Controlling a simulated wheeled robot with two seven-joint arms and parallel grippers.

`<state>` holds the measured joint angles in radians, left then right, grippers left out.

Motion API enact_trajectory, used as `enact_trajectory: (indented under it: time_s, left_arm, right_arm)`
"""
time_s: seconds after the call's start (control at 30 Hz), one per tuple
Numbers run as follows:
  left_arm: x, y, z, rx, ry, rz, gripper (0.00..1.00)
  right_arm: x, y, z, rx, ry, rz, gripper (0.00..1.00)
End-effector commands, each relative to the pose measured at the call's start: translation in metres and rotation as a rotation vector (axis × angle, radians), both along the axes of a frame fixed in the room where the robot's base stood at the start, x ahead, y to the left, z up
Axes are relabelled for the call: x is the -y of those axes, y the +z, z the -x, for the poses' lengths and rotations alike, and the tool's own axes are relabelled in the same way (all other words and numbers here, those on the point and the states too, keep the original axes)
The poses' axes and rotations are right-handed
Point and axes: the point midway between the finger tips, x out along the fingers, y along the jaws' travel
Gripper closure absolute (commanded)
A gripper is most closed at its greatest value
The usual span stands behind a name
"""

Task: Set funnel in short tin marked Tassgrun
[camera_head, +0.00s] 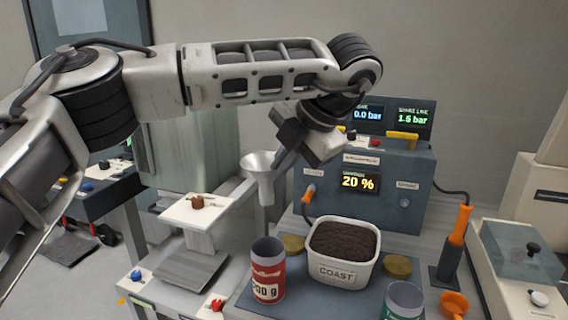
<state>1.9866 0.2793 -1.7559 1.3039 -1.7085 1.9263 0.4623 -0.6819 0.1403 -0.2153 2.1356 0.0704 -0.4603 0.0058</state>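A grey metal funnel (262,178) hangs upright, spout down, behind the red tin. My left gripper (282,161) reaches down from above, with its fingers at the right side of the funnel's rim; it appears shut on the rim. An open red tin (268,274) with a white "200 g" label stands on the blue-grey mat, in front of and below the funnel. A green tin (403,302) stands at the bottom edge, partly cut off. I cannot read the name on either tin clearly. My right gripper is not in view.
A white "COAST" tub (341,272) of dark grounds stands between two brass discs (397,266). A blue-grey machine (378,185) with displays is behind. An orange-handled tool (459,226) and an orange cup (454,303) are at right. A white platform (196,212) is left of the funnel.

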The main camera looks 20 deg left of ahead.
Motion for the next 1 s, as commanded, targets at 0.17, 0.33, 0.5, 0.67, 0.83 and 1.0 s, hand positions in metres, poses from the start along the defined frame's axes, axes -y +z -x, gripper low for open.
enact_trajectory:
  time_s: [0.17,0.33,0.5,0.67,0.83,1.0]
  left_arm:
    - [0.000,0.013,0.000,0.001,0.001,0.000,1.00]
    - [0.000,0.013,0.000,0.000,0.000,0.000,1.00]
    - [0.000,0.012,0.000,0.000,-0.003,0.000,1.00]
    - [0.006,-0.005,0.004,-0.004,-0.099,0.001,1.00]
    - [0.024,-0.057,0.020,-0.010,-0.447,0.007,1.00]
    - [0.040,-0.112,0.047,-0.002,-1.000,0.016,1.00]
  right_arm:
    - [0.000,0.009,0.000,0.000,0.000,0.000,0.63]
    - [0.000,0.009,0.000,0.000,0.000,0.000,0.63]
    - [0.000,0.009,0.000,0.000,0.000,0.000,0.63]
    - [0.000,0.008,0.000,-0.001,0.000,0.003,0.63]
    - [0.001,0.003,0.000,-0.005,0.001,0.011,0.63]
    - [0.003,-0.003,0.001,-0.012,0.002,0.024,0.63]
